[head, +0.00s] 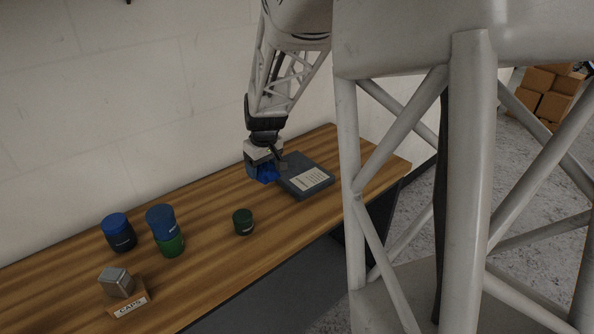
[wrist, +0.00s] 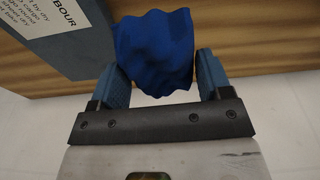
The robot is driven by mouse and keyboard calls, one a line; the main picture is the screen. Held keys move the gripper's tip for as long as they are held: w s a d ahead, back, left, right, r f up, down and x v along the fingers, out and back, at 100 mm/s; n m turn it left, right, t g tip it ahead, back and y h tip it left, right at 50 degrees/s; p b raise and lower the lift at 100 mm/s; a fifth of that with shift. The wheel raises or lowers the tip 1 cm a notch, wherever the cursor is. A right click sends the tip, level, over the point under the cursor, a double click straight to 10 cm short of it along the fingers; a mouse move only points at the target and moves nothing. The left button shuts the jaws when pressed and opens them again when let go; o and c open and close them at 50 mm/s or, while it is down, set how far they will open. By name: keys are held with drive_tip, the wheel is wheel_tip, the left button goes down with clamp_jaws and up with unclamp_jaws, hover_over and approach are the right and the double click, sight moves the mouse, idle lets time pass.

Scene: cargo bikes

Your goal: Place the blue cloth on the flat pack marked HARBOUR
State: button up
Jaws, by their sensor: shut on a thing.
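The blue cloth (wrist: 155,50) is bunched between the two fingers of my gripper (wrist: 160,78) in the wrist view. The cloth (head: 267,174) also shows in the head view, below my gripper (head: 262,162), at the left edge of the flat pack. The flat pack (head: 318,187) is a dark grey slab with a white printed label, lying on the wooden table. In the wrist view the pack (wrist: 25,45) is at upper left, and its label ends in "BOUR". The cloth appears beside the pack; I cannot tell whether they touch.
A small green tin (head: 243,222) stands on the table (head: 200,205) in front of the pack. Further left are a dark blue tin (head: 118,232), a blue tin (head: 161,221) on a green one (head: 171,246), and a grey block (head: 116,282) by a CAPS sign (head: 131,306).

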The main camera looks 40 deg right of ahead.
drive_tip(key=s+d+f, duration=0.1)
drive_tip(key=s+d, duration=0.4)
drive_tip(key=s, duration=0.7)
drive_tip(key=shift+d, duration=0.35)
drive_tip(key=shift+w+f, duration=0.1)
drive_tip(key=shift+f, duration=0.05)
hover_over(297, 169)
drive_tip(key=shift+s+f, duration=0.35)
drive_tip(key=shift+f, duration=0.35)
drive_tip(key=shift+f, duration=0.15)
drive_tip(key=shift+f, duration=1.65)
drive_tip(key=shift+f, duration=0.15)
drive_tip(key=o, duration=0.9)
